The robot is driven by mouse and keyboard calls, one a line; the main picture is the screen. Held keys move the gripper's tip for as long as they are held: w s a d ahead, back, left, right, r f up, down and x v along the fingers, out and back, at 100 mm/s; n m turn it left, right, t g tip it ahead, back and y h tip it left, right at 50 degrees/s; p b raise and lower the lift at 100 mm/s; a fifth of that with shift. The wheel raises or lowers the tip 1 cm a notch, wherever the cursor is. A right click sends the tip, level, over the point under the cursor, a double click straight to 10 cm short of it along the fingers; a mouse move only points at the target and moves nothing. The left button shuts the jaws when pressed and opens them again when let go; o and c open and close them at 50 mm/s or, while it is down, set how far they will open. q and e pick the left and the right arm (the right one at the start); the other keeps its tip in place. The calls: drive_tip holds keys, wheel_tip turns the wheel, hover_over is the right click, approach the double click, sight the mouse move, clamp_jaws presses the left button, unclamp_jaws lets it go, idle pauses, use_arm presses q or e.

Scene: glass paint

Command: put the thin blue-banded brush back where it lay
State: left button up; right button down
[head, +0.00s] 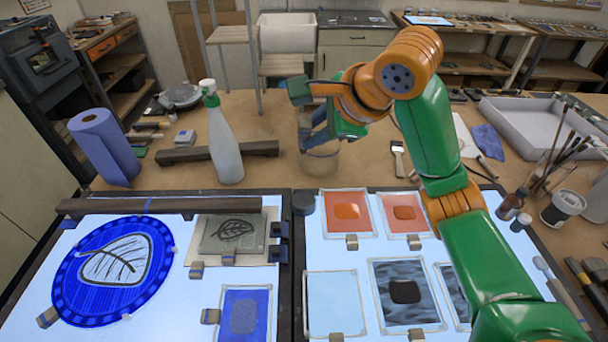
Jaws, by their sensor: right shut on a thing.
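My right gripper (308,128) is at the back middle of the bench, above and partly in front of a clear glass jar (321,162). It is shut on a thin thing, which I take to be the thin blue-banded brush; the fingers and wrist hide most of it, and no blue band can be made out. A wide flat brush (398,160) lies on the bench right of the jar. Several brushes stand in a pot (562,208) at the right. My left gripper is not in view.
A spray bottle (224,145) and blue paper roll (104,150) stand at left, near a dark wooden bar (218,152). Light panels in front hold a blue leaf disc (112,270) and painted glass pieces (347,212). A grey tray (530,115) lies at back right.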

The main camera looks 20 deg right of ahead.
drive_tip(key=n+t+h, duration=0.1)
drive_tip(key=n+h, duration=0.1)
drive_tip(key=n, duration=0.3)
drive_tip(key=n+t+h+b, duration=0.1)
drive_tip(key=n+t+h, duration=0.1)
drive_tip(key=n, duration=0.4)
drive_tip(key=n+t+h+b, duration=0.1)
drive_tip(key=n+t+h, duration=0.1)
drive_tip(key=n, duration=0.3)
drive_tip(key=shift+n, duration=0.3)
